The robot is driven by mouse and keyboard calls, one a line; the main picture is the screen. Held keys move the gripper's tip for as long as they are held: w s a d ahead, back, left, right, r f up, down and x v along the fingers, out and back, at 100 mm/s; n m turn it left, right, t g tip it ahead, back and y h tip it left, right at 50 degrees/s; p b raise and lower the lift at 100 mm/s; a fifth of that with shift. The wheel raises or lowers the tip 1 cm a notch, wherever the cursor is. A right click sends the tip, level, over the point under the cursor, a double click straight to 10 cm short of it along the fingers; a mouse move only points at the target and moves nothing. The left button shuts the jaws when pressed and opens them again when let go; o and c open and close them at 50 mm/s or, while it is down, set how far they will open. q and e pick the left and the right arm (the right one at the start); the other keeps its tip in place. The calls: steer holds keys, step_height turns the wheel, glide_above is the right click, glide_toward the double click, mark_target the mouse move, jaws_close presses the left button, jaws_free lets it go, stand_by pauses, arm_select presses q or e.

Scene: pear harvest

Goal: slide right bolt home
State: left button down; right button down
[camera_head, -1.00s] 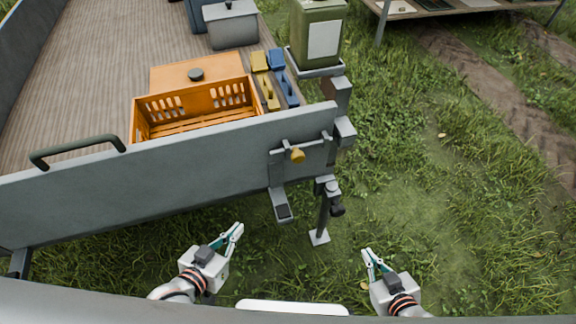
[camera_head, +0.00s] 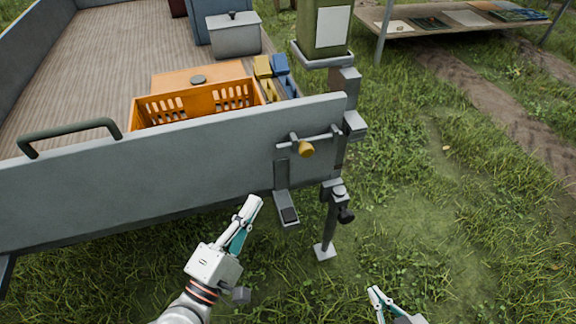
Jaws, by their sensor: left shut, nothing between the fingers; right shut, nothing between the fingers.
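The right bolt (camera_head: 318,139) is a grey bar with a yellow-orange knob (camera_head: 305,149), mounted on the outer face of the tailgate (camera_head: 140,180) near its right end. The bar reaches toward a bracket (camera_head: 354,126) on the corner post; whether its tip sits inside the bracket I cannot tell. My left gripper (camera_head: 251,206) is shut and empty, below and left of the knob, in front of the tailgate's lower edge. My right gripper (camera_head: 376,292) is shut and empty at the bottom edge, low over the grass and well below the bolt. Neither touches the bolt.
A black-padded step (camera_head: 287,209) hangs below the bolt, and a prop leg (camera_head: 330,225) stands beside it. A dark handle (camera_head: 70,130) is on the tailgate's top left. An orange crate (camera_head: 200,101) stands behind the tailgate. The grass on the right is open.

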arm_select(q)
steer(key=shift+w+d, duration=0.1)
steer(key=shift+w, duration=0.05)
arm_select(e)
steer(key=shift+a, duration=0.1)
arm_select(q)
steer(key=s+d+p+x, duration=0.1)
steer(key=d+x, duration=0.1)
steer(key=x, duration=1)
steer(key=shift+d+r, duration=0.35)
steer(key=shift+r, duration=0.05)
arm_select(e)
steer(key=shift+s+d+f, duration=0.2)
steer(key=shift+s+f, duration=0.1)
steer(key=shift+s, duration=0.25)
arm_select(q)
steer(key=shift+w, duration=0.1)
arm_select(e)
steer(key=shift+w+r, duration=0.1)
